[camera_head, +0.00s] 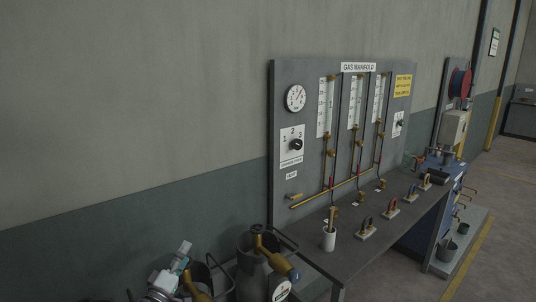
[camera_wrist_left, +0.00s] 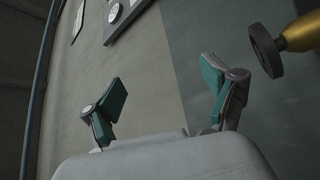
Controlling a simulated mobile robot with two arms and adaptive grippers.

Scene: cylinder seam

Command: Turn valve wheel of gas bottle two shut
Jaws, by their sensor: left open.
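Two gas bottles stand at the bottom of the head view. The right one (camera_head: 250,277) is grey, with a brass valve (camera_head: 268,257) ending in a blue part (camera_head: 294,276). The left one is mostly cut off; its brass valve (camera_head: 196,289) shows beside my left gripper (camera_head: 181,262). I cannot read which bottle is number two. In the left wrist view my left gripper (camera_wrist_left: 163,88) is open and empty, its teal pads apart. A dark valve wheel (camera_wrist_left: 266,50) on a brass valve body (camera_wrist_left: 303,33) is to the right of the fingers, apart from them. My right gripper is not in view.
A gas manifold panel (camera_head: 262,150) with gauge, dial and pipes stands behind the bottles. A grey bench (camera_head: 385,225) with a white cup (camera_head: 329,239) and several shackle-like pieces is to the right. Dark rails curve around the bottles. Bare wall lies behind my left gripper.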

